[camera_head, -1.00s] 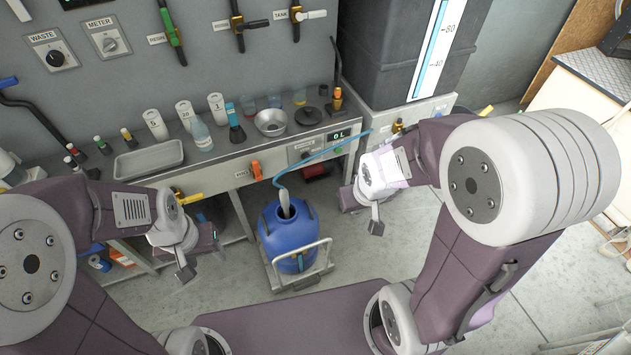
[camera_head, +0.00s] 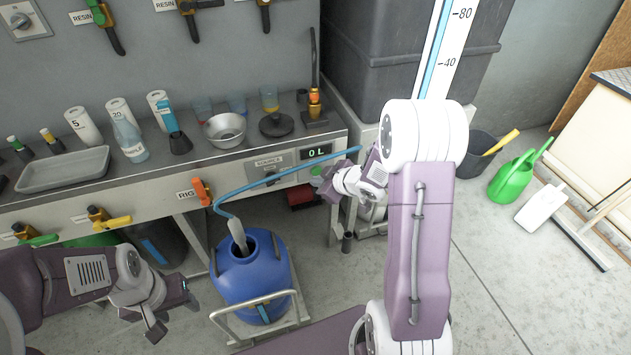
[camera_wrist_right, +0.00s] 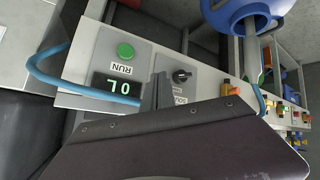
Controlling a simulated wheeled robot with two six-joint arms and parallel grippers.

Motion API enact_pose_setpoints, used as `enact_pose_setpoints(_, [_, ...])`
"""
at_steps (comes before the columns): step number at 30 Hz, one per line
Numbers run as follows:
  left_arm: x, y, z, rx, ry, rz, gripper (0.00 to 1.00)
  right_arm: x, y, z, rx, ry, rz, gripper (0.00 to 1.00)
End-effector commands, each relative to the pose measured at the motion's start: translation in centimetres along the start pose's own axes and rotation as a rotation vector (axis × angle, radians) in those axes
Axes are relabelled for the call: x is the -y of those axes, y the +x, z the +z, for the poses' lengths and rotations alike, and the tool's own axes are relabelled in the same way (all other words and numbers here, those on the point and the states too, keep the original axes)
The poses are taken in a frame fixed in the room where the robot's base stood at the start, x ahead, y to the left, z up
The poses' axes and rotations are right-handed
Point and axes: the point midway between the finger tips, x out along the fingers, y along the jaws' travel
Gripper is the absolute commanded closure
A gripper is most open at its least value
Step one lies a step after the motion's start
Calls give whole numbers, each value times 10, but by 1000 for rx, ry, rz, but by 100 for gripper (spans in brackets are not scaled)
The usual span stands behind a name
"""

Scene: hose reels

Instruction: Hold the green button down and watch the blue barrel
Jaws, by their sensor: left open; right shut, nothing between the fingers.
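The green button (camera_wrist_right: 125,50) sits on the bench's front panel above an upside-down RUN label in the right wrist view. Beside it the display (camera_head: 316,152) reads 0 L. In the head view the button (camera_head: 316,171) is small, close to my right gripper (camera_head: 332,188), which is shut and empty. In the wrist view my shut fingers (camera_wrist_right: 156,92) are in front of the panel, beside the button and apart from it. The blue barrel (camera_head: 250,281) stands on a low cart, a hose nozzle (camera_head: 238,236) in its open top. My left gripper (camera_head: 172,318) is open and empty, left of the barrel.
A blue hose (camera_head: 285,178) runs from the panel side to the barrel. A black selector knob (camera_wrist_right: 181,75) is near the button. The bench top carries bottles, a tray (camera_head: 62,170) and a metal bowl (camera_head: 225,128). A green watering can (camera_head: 512,178) stands on open floor at right.

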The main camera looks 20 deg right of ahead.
Motion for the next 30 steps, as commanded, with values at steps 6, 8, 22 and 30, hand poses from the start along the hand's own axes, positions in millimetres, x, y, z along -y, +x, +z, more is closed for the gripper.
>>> enact_pose_setpoints(6, [1, 50, 5, 0, 0, 0, 49, 4, 34, 75, 54, 74, 13, 100])
enact_pose_setpoints(8, [1, 54, 6, 0, 0, 0, 49, 4, 36, 84, 60, 84, 17, 100])
enact_pose_setpoints(22, [1, 56, 6, -1, 0, 0, 49, 0, 36, 89, 66, 95, 25, 100])
enact_pose_setpoints(30, [1, 46, 5, 0, 0, 0, 49, -17, 57, 76, 65, 93, 24, 100])
